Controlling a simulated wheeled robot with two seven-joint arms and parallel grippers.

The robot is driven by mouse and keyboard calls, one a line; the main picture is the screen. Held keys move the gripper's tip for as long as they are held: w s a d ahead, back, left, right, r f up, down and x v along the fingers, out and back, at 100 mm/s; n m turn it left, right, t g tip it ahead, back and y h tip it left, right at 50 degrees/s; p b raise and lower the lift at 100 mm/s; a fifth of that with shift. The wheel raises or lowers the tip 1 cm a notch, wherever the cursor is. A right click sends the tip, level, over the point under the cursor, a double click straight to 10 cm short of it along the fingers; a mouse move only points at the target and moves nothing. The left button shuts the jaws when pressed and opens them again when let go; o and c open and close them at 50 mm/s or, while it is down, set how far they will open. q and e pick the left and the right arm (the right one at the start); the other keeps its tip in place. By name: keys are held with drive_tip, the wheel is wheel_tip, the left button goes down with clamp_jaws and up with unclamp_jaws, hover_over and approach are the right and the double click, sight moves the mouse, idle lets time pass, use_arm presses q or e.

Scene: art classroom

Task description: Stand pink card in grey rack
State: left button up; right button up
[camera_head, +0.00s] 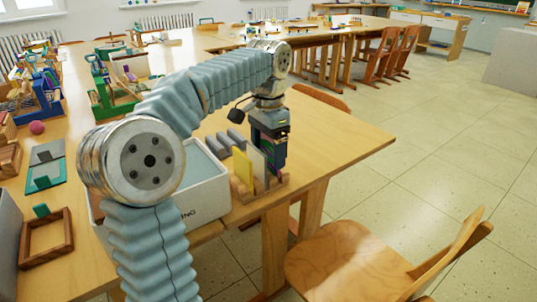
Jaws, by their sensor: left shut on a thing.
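My left gripper (272,160) points down over the right end of a wooden rack, at the table's front right corner. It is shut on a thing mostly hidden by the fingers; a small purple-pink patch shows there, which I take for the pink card. The wooden rack (240,196) holds an upright yellow card (243,168) and a pale grey card (257,163) just left of the gripper. A grey slotted piece (215,148), seemingly the grey rack, lies behind and left of these cards. My right gripper is not in view.
A white box (205,200) stands left of the wooden rack, partly behind my arm. A wooden frame (46,238) and coloured racks (110,95) stand further left. The table (345,140) is clear right of the gripper. A wooden chair (350,262) stands in front.

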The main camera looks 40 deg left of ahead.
sight(268, 148)
use_arm(q)
drive_tip(key=shift+f+p, duration=0.45)
drive_tip(key=shift+f, duration=0.2)
drive_tip(key=o, duration=0.9)
drive_tip(key=shift+o, duration=0.2)
drive_tip(key=shift+f+b, duration=0.25)
drive_tip(key=shift+b, duration=0.2)
wheel_tip(268, 148, up, 14)
drive_tip(key=p, duration=0.2)
drive_tip(key=shift+w+a, duration=0.15)
drive_tip(key=shift+a, duration=0.05)
